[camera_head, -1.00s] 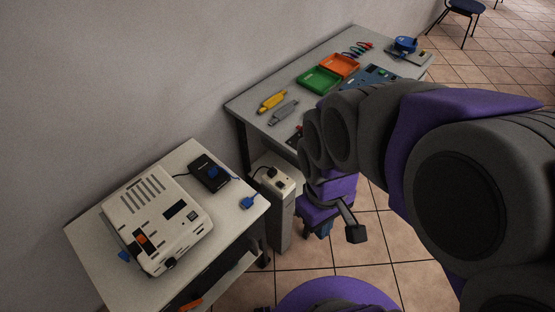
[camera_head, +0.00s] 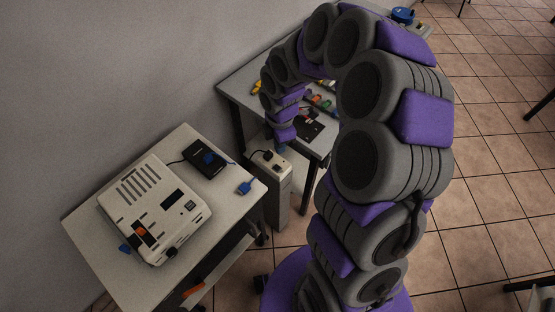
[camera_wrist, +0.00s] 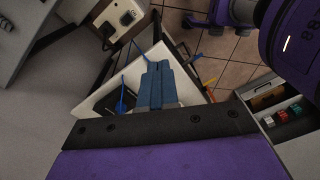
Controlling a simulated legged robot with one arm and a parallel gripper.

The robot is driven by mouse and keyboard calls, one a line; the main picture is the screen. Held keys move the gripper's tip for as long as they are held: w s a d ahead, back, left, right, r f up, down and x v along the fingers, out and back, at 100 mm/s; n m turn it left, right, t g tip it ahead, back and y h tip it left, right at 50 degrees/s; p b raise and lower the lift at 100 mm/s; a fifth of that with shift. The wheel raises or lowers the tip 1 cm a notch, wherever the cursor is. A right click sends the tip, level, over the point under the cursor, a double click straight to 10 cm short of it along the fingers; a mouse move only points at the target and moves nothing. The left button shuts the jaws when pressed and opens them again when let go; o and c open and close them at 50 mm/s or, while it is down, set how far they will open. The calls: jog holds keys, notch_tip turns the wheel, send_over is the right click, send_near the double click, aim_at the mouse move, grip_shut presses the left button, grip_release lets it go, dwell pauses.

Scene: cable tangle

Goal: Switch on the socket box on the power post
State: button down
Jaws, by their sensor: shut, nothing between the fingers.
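The power post (camera_head: 278,203) is a slim light-grey column between the cart and the workbench. The socket box (camera_head: 270,166) on its top is pale, with a dark plug in it. In the wrist view the socket box (camera_wrist: 124,14) is at the upper left, with a dark plug and cable at its side. My gripper (camera_head: 282,148) is just above and beside the box's far right end in the head view. In the wrist view the blue-grey fingers of my gripper (camera_wrist: 155,68) are together and empty, apart from the box. The switch's state cannot be made out.
A cart (camera_head: 150,285) at the left bears a white machine (camera_head: 155,210), a black adapter (camera_head: 205,160) and a blue connector (camera_head: 244,188). The workbench (camera_head: 236,88) stands behind the post, partly hidden by my arm. Tiled floor (camera_head: 480,200) is open at the right.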

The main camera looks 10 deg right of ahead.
aim_at(279, 169)
jog(key=w+d+f+n, duration=0.1)
jog(key=w+f+n, duration=0.4)
jog(key=w+f, duration=0.2)
notch_tip(279, 169, down, 2)
jog(key=shift+d+f+p, duration=0.1)
jog(key=shift+d+p, duration=0.05)
jog(key=shift+p, duration=0.2)
notch_tip(279, 169, down, 14)
jog(key=b, duration=0.2)
jog(key=shift+b, duration=0.35)
jog(key=shift+t, duration=0.3)
jog(key=shift+s+d+f+p, duration=0.1)
jog(key=shift+s+f+p, duration=0.15)
jog(key=shift+p, duration=0.2)
jog(key=shift+s+d+t+y, duration=0.1)
jog(key=shift+s+t+y, duration=0.05)
jog(key=shift+t+y, duration=0.15)
